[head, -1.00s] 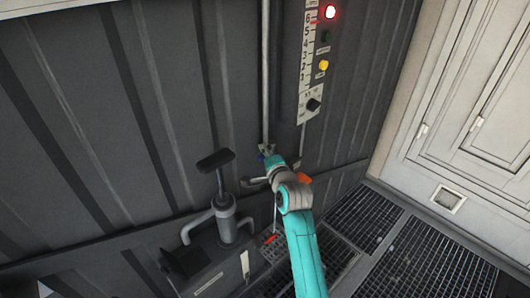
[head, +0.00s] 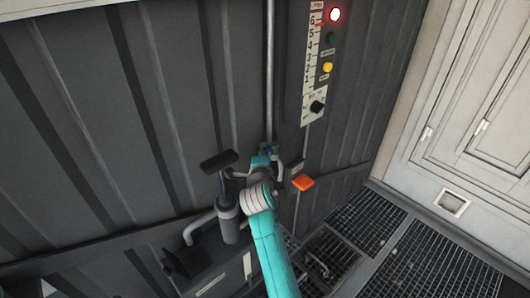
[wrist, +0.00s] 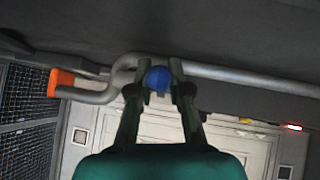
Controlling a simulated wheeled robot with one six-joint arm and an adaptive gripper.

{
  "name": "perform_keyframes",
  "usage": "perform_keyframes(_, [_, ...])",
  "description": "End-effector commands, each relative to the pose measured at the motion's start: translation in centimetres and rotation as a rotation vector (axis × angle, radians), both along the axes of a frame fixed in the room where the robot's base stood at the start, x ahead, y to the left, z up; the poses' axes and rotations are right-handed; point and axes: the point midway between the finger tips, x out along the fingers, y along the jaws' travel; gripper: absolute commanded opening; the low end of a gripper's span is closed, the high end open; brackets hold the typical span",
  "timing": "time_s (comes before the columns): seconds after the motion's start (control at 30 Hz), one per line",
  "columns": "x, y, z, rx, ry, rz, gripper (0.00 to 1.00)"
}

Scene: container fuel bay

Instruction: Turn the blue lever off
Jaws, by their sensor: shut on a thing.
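The blue lever (wrist: 158,78) shows as a round blue end in the wrist view, between the two fingertips of my gripper (wrist: 158,88). My gripper is shut on it. In the head view, a small bit of blue (head: 268,151) shows at the foot of the vertical pipe, beside my gripper (head: 265,156). The rest of the lever is hidden by my gripper and arm, so its angle cannot be told.
An orange handle (head: 303,182) sticks out just right of my gripper. A hand pump (head: 228,215) stands to the left. A gauge panel (head: 313,65) with a lit red lamp (head: 335,14) is above. Floor grating (head: 362,222) lies at the lower right.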

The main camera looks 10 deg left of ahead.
Motion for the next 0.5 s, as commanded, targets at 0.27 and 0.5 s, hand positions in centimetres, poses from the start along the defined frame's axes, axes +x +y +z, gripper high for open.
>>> perform_keyframes(0.27, [0.12,0.1,0.17,0.002,-0.006,-0.04,0.0])
perform_keyframes(0.5, [0.13,0.09,0.25,0.002,-0.007,-0.039,0.2])
